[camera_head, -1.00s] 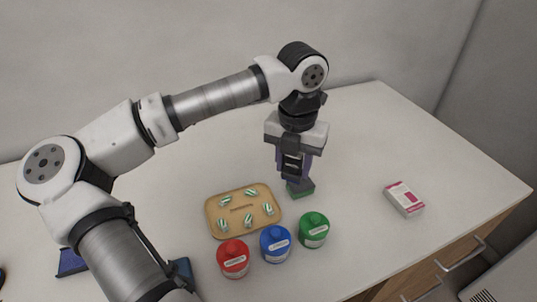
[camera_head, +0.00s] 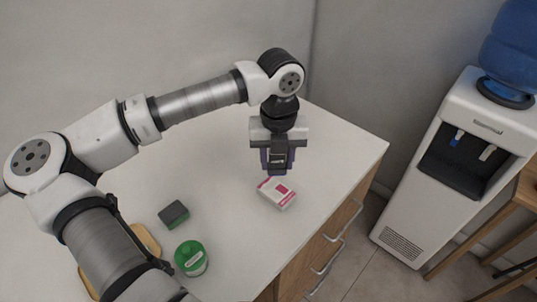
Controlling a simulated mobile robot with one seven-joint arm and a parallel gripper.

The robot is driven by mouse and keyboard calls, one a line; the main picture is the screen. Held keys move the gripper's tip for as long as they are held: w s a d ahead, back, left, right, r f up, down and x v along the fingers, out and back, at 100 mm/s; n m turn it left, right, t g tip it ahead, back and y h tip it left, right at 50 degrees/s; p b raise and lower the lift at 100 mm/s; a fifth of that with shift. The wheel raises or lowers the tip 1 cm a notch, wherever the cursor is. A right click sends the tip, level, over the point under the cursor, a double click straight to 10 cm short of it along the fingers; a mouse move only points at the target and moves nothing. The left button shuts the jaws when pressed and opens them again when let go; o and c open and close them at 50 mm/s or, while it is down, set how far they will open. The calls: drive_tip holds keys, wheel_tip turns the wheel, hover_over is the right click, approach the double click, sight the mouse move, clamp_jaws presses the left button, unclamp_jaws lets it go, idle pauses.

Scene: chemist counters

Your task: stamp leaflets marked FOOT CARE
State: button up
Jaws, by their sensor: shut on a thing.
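My gripper (camera_head: 277,166) has purple fingers and points down above the counter, at the back edge of a white and pink leaflet stack (camera_head: 277,192). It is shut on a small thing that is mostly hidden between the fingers. I cannot tell whether that thing touches the stack, and any lettering on the stack is too small to read. A dark-topped block with a green base (camera_head: 174,214) sits on the counter to the left, apart from the gripper.
A green round pot (camera_head: 191,259) stands at the front. A tan tray (camera_head: 147,240) is mostly hidden behind my arm. The white counter (camera_head: 225,150) ends at the right, above wooden drawers (camera_head: 326,240). A water dispenser (camera_head: 470,165) stands beyond a floor gap.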

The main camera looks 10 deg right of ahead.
drive_tip(key=shift+f+b, duration=1.35)
drive_tip(key=shift+f, duration=1.65)
drive_tip(key=shift+f+b, duration=0.5)
drive_tip(key=shift+b, duration=0.1)
drive_tip(key=shift+s+f+b, duration=0.1)
drive_tip(key=shift+b, duration=0.35)
idle(0.9)
drive_tip(key=shift+r+p, duration=1.35)
drive_tip(key=shift+r, duration=2.25)
